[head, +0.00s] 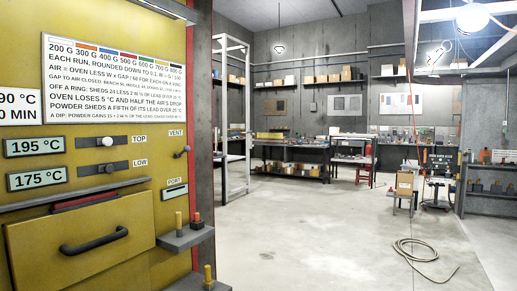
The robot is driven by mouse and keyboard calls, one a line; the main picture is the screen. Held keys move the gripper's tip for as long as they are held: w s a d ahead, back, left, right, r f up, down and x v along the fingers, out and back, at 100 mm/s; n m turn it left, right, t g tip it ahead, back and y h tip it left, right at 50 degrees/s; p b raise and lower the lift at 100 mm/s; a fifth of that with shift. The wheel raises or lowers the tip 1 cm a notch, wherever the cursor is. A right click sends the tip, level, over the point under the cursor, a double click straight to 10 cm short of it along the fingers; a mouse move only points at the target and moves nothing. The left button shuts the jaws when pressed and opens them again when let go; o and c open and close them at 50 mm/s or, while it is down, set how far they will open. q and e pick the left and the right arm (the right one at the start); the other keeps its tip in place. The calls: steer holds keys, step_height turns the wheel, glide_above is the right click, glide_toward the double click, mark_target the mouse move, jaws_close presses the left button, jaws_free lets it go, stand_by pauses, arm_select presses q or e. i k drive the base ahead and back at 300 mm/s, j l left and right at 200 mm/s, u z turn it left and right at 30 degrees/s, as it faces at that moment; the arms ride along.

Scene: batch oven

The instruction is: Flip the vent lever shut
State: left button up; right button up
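The vent lever (181,153) is a small dark lever with a round knob, on the yellow oven front (110,155) under the VENT label (175,133). It slants up to the right. I cannot tell from this whether it stands open or shut. Neither of my grippers shows in the head view, and nothing touches the lever.
Left of the lever are TOP (100,141) and LOW (97,167) sliders and two temperature displays. A PORT panel (175,191) is below it. A drawer with a black handle (94,240) and a small peg shelf (187,239) sit lower. The floor (310,230) to the right is mostly clear.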

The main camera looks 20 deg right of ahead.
mark_target(186, 148)
steer(key=z, duration=0.3)
steer(key=i+l, duration=0.2)
steer(key=i, duration=0.2)
steer(key=i+l+z, duration=0.1)
steer(key=i+l, duration=0.15)
steer(key=i, duration=0.2)
steer(key=i+l+z, duration=0.1)
steer(key=i, duration=0.3)
steer(key=i+l, duration=0.2)
steer(key=i, duration=0.25)
